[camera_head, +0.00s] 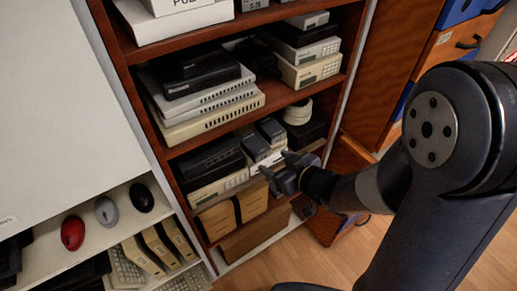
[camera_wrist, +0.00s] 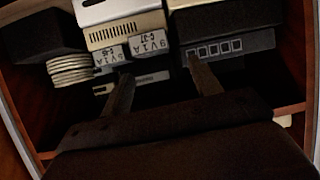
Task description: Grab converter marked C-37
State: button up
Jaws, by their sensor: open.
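The converter marked C-37 (camera_wrist: 148,46) shows its pale label face, reading 9V 1A, in the wrist view. A second converter (camera_wrist: 111,58), labelled 5V 1A with a C number too small to read surely, sits right beside it. In the head view two dark converters stand side by side on a middle shelf; the left one (camera_head: 255,147) seems to be C-37, its label unreadable there. My gripper (camera_head: 277,164) is open and empty in front of that shelf. In the wrist view its fingers (camera_wrist: 158,70) point towards the shelf, with the C-37 label between and beyond the tips.
A pale cable coil (camera_wrist: 70,72) lies beside the converters; the head view shows it too (camera_head: 298,112). A dark box with several square ports (camera_wrist: 217,50) stands close on the other side. Brown boxes (camera_head: 253,201) fill the shelf below. The wooden floor (camera_head: 330,262) in front is clear.

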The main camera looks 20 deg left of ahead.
aim_at(254, 142)
jog(key=shift+m+t, duration=0.4)
jog(key=shift+w+d+r+p+x, duration=0.15)
jog(key=shift+p+x, duration=0.1)
jog(key=shift+x, duration=1.45)
jog(key=shift+w+r+p+x, duration=0.1)
jog(key=shift+w+p+x, duration=0.15)
jog(key=shift+x, duration=1.5)
jog(key=shift+w+d+r+p+x, duration=0.15)
jog(key=shift+p+x, duration=0.15)
jog(key=shift+x, duration=1.4)
jog(key=shift+a, duration=0.1)
jog(key=c, duration=0.7)
jog(key=shift+c, duration=0.5)
jog(key=shift+r, duration=0.1)
